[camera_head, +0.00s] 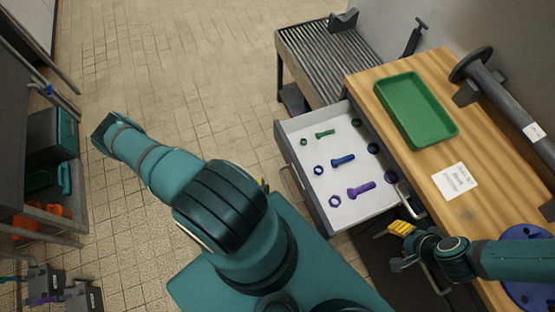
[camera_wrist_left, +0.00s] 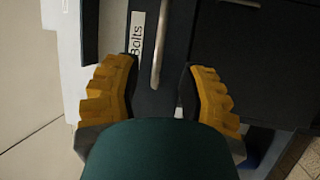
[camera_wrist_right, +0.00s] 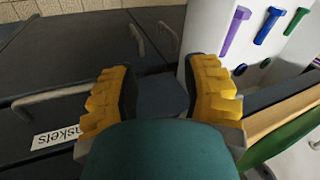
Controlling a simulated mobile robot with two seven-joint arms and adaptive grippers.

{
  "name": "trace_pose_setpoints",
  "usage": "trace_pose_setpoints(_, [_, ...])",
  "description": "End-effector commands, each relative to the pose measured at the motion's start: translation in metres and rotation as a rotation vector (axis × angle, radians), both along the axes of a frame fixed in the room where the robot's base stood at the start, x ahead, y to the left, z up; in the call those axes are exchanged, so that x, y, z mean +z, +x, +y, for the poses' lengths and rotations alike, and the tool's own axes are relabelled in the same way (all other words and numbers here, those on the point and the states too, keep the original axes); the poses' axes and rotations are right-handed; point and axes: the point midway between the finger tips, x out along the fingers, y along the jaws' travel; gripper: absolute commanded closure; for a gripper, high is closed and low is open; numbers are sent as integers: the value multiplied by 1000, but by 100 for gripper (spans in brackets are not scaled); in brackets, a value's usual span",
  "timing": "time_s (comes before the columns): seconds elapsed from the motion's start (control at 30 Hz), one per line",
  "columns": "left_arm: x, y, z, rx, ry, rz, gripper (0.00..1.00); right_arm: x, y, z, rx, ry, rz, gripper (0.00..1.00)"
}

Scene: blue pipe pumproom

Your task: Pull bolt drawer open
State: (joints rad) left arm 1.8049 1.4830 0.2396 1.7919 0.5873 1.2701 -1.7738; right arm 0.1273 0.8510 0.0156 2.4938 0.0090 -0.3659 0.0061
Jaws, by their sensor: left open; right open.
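The bolt drawer (camera_head: 315,140) stands pulled out from the bench, its white inside holding green, blue and purple bolts and nuts. Its front handle (camera_head: 290,181) faces left. My left gripper is mostly hidden behind its arm in the head view, with only a bit of yellow finger (camera_head: 265,185) showing. In the left wrist view my left gripper (camera_wrist_left: 160,68) is open, with the drawer's metal handle (camera_wrist_left: 161,45) between its fingers, beside the "Bolts" label (camera_wrist_left: 136,35). My right gripper (camera_head: 399,229) is open and empty, in front of the bench and right of the drawer.
The wooden bench top (camera_head: 375,90) carries a green tray (camera_head: 415,108), a paper label (camera_head: 455,181) and a dark flanged pipe (camera_head: 500,88). A slatted roller table (camera_head: 325,55) stands behind.

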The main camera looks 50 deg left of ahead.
Motion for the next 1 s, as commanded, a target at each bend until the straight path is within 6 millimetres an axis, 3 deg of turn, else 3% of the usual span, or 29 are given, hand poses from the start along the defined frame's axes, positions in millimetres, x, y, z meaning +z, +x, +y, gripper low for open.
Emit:
trace_pose_setpoints(0.3, [-7, -29, 27, -1, 0, 0, 59, 0, 0, 0, 0, 0, 0, 53])
trace_pose_setpoints(1.0, [-7, -32, 29, -1, -1, 0, 59, 0, 0, 0, 0, 0, 0, 53])
